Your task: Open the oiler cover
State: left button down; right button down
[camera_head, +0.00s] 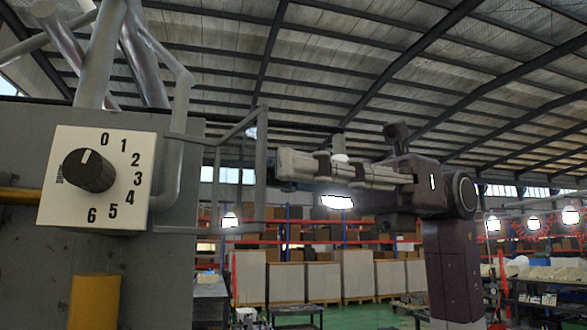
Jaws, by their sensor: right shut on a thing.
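A grey frame of thin bars (261,150), which appears to be the oiler cover, stands out to the right of a grey panel. My right gripper (282,165) reaches in from the right, its fingers pointing left and its tips at the frame's right upright bar. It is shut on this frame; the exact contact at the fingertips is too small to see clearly. My left gripper is not in view.
A grey panel (30,260) fills the left side. It bears a white dial plate (120,205) with a black knob (90,171) and numbers from 0 to 6. Grey pipes (98,55) rise above it. Shelves with boxes (323,282) stand far behind.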

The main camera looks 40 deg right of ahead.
jog(key=shift+f, duration=0.1)
jog(key=c, duration=1.8)
grip_release()
jog(key=shift+a, duration=0.15)
jog(key=d, duration=0.4)
jog(key=s+d, duration=0.1)
jog(key=d, duration=0.7)
jog(key=shift+s, duration=0.4)
